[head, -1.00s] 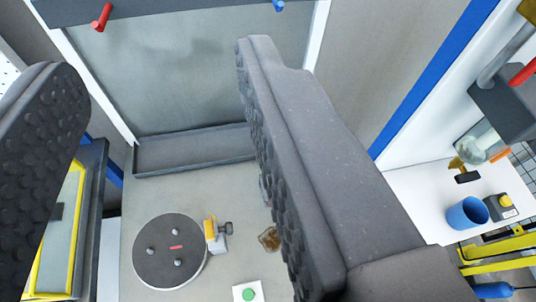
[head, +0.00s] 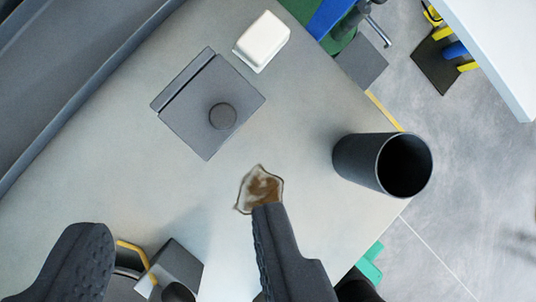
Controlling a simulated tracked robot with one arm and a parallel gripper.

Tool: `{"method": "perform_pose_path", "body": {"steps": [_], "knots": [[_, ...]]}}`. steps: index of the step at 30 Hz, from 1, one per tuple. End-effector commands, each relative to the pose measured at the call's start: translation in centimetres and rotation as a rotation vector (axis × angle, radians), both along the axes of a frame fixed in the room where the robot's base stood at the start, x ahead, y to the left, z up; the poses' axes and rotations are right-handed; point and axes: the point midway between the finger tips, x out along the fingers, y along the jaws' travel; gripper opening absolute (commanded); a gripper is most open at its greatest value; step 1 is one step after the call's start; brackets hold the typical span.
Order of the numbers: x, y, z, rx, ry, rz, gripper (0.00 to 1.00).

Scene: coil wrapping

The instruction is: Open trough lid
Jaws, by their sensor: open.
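A dark grey square lid (head: 187,122) with a round knob (head: 222,116) lies flat and closed on the grey bench top in the head view. A narrow strip runs along its upper left edge. What is under the lid is hidden. My gripper (head: 177,226) is open and empty, its two dark fingers wide apart at the bottom of the view. The lid and knob are beyond the fingertips, up the picture, and nothing touches them.
A brown stain (head: 258,187) lies at my right fingertip. A black cylinder cup (head: 356,160) stands near the bench's right edge. A white block (head: 262,41) is above the lid. A long dark tray (head: 70,85) borders the left.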

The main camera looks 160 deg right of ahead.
Motion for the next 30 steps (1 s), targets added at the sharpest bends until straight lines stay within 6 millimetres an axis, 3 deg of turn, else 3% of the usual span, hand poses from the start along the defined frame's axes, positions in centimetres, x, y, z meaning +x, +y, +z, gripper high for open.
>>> {"method": "perform_pose_path", "body": {"steps": [3, 14, 30], "knots": [[-0.2, -0.5, -2.0, -0.001, 0.042, -0.043, 0.44], [0.4, -1.5, -5.3, -0.002, 0.063, -0.064, 0.44], [2.8, -4.0, -13.8, -0.001, 0.061, -0.063, 0.44]]}}
